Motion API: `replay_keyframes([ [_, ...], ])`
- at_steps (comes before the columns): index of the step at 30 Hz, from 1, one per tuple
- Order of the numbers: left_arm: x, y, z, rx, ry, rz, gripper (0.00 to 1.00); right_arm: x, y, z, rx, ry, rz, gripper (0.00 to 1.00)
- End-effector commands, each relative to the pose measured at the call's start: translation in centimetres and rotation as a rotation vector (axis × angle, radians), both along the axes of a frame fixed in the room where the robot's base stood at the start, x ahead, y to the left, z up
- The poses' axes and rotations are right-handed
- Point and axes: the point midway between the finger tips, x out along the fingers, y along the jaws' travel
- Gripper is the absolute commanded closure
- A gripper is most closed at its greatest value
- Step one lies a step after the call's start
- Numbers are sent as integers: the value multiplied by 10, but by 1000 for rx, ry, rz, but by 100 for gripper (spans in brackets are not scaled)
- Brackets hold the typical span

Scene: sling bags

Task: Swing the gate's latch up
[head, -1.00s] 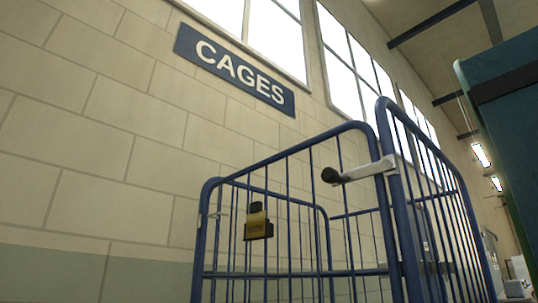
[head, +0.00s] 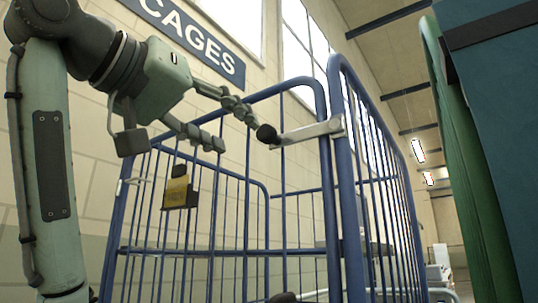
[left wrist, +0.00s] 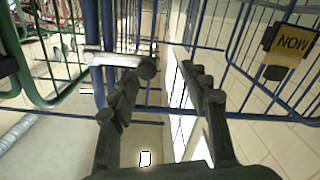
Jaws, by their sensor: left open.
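The latch (head: 308,132) is a pale metal bar with a black knob (head: 267,134) at its free end. It lies nearly level across the blue cage's corner post, knob to the left. In the left wrist view the latch (left wrist: 112,60) and its round knob (left wrist: 147,68) show just past my fingertips. My left gripper (head: 234,130) is open and empty, its upper fingertip close to the knob. In the left wrist view the knob appears between the two fingers (left wrist: 160,76), nearer the left one; contact cannot be told. The barred blue gate (head: 382,200) stands upright. My right gripper is not in view.
A yellow and black tag (head: 178,190) hangs on the cage bars left of the latch; it reads NOW in the left wrist view (left wrist: 290,44). A dark knob (head: 285,297) shows at the bottom edge. Green and teal panels (head: 490,130) stand at the right.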

Motion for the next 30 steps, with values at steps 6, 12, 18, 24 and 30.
replay_keyframes([
  [6, -14, -12, 17, 12, -24, -20, 53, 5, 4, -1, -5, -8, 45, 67],
  [12, 12, -31, 17, 13, -22, -21, 53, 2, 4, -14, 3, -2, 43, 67],
  [18, 34, -47, 17, 11, -24, -20, 53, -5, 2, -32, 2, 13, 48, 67],
  [24, 42, -52, 17, 11, -27, -18, 53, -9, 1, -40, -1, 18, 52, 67],
  [30, 42, -53, 17, 11, -28, -18, 53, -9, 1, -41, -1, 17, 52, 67],
])
